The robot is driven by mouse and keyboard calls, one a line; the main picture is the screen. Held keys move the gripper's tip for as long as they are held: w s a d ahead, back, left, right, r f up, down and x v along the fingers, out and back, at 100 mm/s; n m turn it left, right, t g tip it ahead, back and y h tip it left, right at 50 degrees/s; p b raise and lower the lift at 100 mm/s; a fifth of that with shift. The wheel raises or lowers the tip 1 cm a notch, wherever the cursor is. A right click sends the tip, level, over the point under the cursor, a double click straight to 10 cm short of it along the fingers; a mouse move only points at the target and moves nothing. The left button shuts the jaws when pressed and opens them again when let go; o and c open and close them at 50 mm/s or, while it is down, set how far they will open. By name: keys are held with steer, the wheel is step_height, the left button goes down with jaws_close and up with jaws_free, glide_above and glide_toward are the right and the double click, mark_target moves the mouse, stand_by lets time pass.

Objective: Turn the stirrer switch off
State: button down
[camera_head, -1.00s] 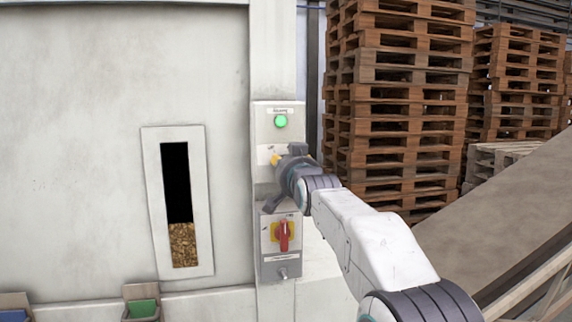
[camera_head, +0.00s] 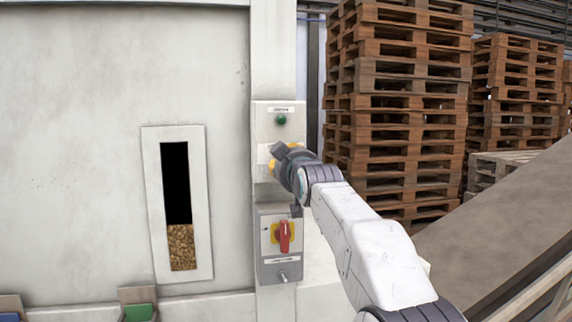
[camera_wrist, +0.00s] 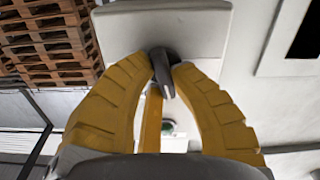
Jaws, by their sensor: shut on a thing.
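A pale grey control box (camera_head: 260,128) is mounted on the white post, with a green lamp (camera_head: 281,120) that is dark now. Below the lamp is the switch that my gripper (camera_head: 272,163) holds. In the head view my gripper mostly hides it. In the wrist view the dark grey switch knob (camera_wrist: 161,62) sits between the yellow fingertips of my gripper (camera_wrist: 168,75), which is shut on it. The labels are too small to read.
A lower box with a red rotary handle (camera_head: 284,236) on a yellow plate hangs just below my gripper. A window (camera_head: 182,248) with pellets is at the left. Pallet stacks (camera_head: 405,95) and a sloping brown belt (camera_head: 500,225) are at the right.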

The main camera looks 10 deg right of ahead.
steer(key=shift+a+r+n, duration=0.1)
steer(key=shift+r+n, duration=0.1)
steer(key=shift+n, duration=0.6)
steer(key=shift+a+r+n, duration=0.1)
steer(key=shift+r+n, duration=0.05)
steer(key=shift+n, duration=0.65)
steer(key=c, duration=1.6)
jaws_free()
steer(key=o, duration=0.5)
steer(key=shift+w+f, duration=0.1)
steer(key=shift+f, duration=0.15)
steer(key=s, duration=1.2)
